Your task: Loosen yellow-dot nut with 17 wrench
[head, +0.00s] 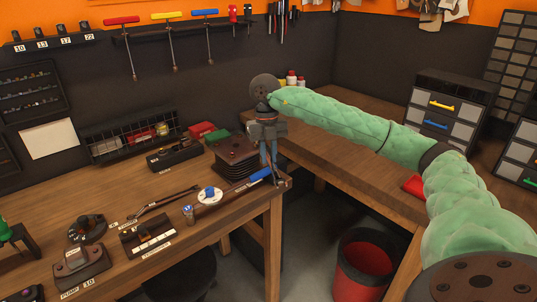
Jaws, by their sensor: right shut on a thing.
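My right gripper (268,158) hangs fingers-down at the right front corner of the wooden workbench, at the end of the green-sleeved arm. Its fingers are shut at the far end of a blue-handled tool (258,177), which lies low over the bench edge; the grip itself is partly hidden. I cannot read a size on this tool. A rack (41,44) on the wall at the far left carries labels 10, 13, 17 and 22. A black block (146,238) with small coloured marks sits at the bench front; I cannot make out a yellow-dot nut. My left gripper is not in view.
A ribbed black stack (236,155) stands just left of my right gripper. A white round piece with a blue knob (210,195) lies near the tool. A red bin (364,266) stands on the floor. Long-handled tools (166,42) hang on the back wall.

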